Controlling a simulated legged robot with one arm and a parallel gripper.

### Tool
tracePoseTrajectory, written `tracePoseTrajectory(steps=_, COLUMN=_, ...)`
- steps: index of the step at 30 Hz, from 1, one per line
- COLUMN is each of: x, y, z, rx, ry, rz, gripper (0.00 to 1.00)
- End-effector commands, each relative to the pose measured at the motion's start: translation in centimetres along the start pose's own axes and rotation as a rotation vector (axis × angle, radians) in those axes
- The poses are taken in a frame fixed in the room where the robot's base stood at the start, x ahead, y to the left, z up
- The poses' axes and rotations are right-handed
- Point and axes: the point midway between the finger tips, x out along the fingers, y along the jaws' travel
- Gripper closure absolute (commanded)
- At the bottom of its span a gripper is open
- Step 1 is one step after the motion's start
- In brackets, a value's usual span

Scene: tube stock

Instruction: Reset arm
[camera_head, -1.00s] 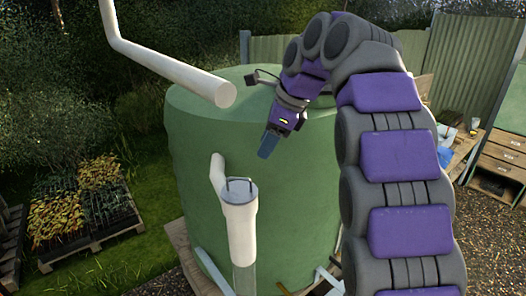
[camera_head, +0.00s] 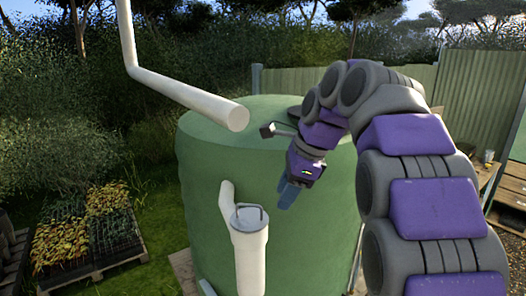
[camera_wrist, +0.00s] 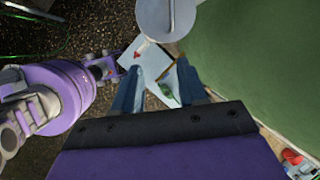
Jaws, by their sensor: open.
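My arm arches over from the right in the head view, and my gripper (camera_head: 288,194) hangs at its end with blue fingers pointing down. It is in front of the green tank's (camera_head: 205,190) side, right of a white upright pipe (camera_head: 250,262) with a grey handled cap (camera_head: 249,218). In the wrist view the two blue fingers (camera_wrist: 160,88) are apart with nothing held between them. The round cap with its handle (camera_wrist: 168,18) shows beyond the fingertips, apart from them. The green tank (camera_wrist: 260,60) fills the right side there.
A white downpipe (camera_head: 190,95) ends above the tank's left side. Plant trays (camera_head: 85,235) lie on a pallet at left. A wooden bench (camera_head: 487,170) stands at right before a fence (camera_head: 470,85). Pale sheets (camera_wrist: 145,60) lie below my gripper. A red item (camera_wrist: 291,157) shows at lower right.

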Motion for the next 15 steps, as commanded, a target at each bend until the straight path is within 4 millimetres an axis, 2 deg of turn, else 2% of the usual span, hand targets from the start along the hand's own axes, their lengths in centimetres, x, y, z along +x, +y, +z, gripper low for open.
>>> tracePoseTrajectory(steps=1, x=2.1, y=1.6, z=-1.0, rx=-0.043, ry=0.01, rz=0.014, gripper=0.58)
tracePoseTrajectory(steps=8, x=8.3, y=7.9, z=-5.0, rx=-0.283, ry=0.055, rz=0.073, gripper=0.58)
tracePoseTrajectory(steps=15, x=15.2, y=15.8, z=-9.4, rx=-0.564, ry=0.091, rz=0.159, gripper=0.58)
